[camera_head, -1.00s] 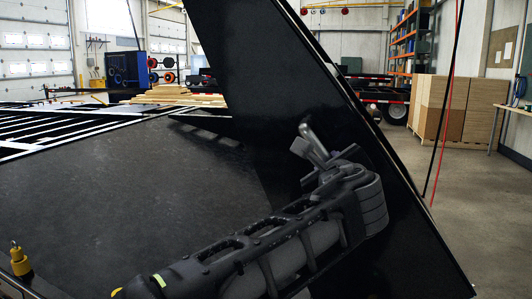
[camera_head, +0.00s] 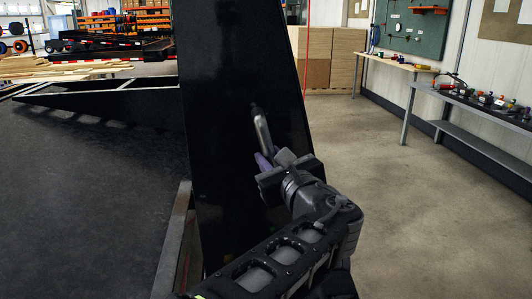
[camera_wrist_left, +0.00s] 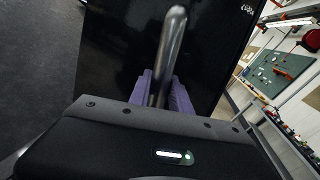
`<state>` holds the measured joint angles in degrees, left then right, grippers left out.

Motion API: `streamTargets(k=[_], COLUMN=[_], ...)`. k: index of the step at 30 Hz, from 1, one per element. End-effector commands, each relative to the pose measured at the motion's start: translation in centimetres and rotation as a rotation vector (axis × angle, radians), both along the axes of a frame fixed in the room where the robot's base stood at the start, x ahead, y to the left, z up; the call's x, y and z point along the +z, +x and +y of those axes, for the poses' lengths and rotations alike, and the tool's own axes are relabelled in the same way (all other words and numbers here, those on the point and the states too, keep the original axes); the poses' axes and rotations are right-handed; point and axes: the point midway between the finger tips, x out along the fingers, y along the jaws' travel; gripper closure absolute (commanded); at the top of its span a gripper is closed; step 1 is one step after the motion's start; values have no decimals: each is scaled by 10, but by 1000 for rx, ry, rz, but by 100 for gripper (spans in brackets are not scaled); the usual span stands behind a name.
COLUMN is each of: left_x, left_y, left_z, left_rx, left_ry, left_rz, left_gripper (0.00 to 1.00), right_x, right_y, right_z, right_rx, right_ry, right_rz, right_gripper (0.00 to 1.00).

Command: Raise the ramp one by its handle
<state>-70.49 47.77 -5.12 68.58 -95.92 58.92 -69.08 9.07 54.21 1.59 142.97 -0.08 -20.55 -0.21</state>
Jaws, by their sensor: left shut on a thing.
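The ramp (camera_head: 226,75) is a tall black panel standing steeply upright in the middle of the head view. Its metal bar handle (camera_head: 262,132) sticks out from the face towards me. My left gripper (camera_head: 266,160) is at the lower end of the handle, its purplish fingers shut on it. In the left wrist view the ramp (camera_wrist_left: 120,50) fills the upper middle, and the grey handle (camera_wrist_left: 172,45) runs down between the two purple fingers (camera_wrist_left: 161,90). The hidden part of the handle lies behind the gripper body. My right gripper is not in view.
A dark flat deck (camera_head: 80,190) lies to the left, with lumber (camera_head: 60,72) behind it. Stacked boxes (camera_head: 330,57) stand behind the ramp. A workbench (camera_head: 480,110) runs along the right wall. The concrete floor (camera_head: 420,220) on the right is clear.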

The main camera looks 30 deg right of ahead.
Motion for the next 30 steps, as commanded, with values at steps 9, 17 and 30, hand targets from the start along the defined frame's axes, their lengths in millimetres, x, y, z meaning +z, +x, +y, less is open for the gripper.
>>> streamTargets(k=[9,17,30], left_x=[-4,-5,-4], left_y=[-13,-13,-22], left_z=[-18,-17,-14], left_rx=[-47,-46,-45], left_ry=[11,10,8], left_rz=[0,4,4], left_gripper=[100,57,55], right_x=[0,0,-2], right_y=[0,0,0], right_z=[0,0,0], right_rx=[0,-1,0], right_ry=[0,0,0], right_rz=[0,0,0], right_gripper=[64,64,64])
